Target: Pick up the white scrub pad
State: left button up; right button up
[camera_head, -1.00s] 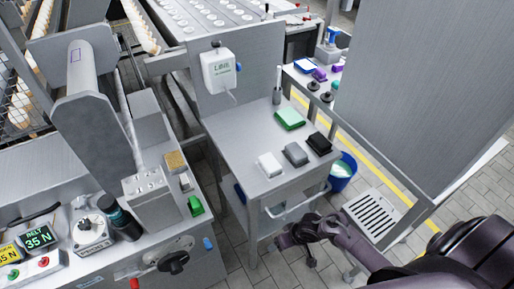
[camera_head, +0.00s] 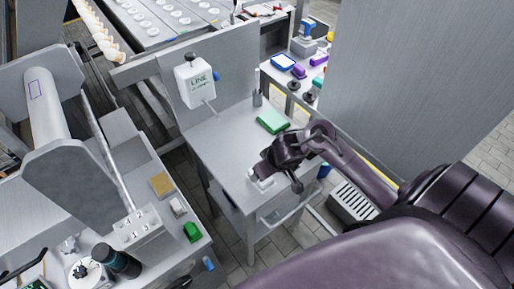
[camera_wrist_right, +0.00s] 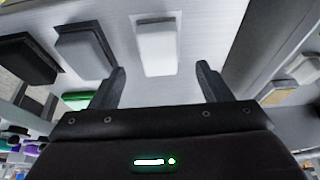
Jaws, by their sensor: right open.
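The white scrub pad (camera_head: 261,182) lies on the grey metal table (camera_head: 219,150). In the head view my right gripper (camera_head: 276,172) is over it and hides part of it. In the right wrist view the whole white pad (camera_wrist_right: 156,47) shows beyond the gripper, lined up with the gap between the two open fingers (camera_wrist_right: 161,72). The fingers are apart and nothing is between them. My left gripper is not in view.
A grey pad (camera_wrist_right: 86,53) and a black pad (camera_wrist_right: 26,60) lie beside the white pad in the wrist view. A green pad (camera_head: 272,121) lies farther back on the table. A dispenser (camera_head: 195,82) is on the back panel.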

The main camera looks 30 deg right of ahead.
jog(key=x, duration=0.2)
jog(key=b+x, duration=0.1)
jog(key=shift+s+d+f, duration=0.1)
jog(key=shift+s+f, duration=0.1)
jog(key=shift+f, duration=0.05)
jog(key=shift+b+x, duration=0.35)
jog(key=shift+x, duration=0.85)
jog(key=shift+w+f, duration=0.1)
jog(key=shift+w, duration=0.15)
jog(key=shift+c, duration=1.4)
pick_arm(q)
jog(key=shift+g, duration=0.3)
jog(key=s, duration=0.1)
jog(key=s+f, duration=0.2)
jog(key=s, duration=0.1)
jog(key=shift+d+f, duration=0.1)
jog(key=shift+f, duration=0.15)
pick_arm(e)
jog(key=c, duration=0.8)
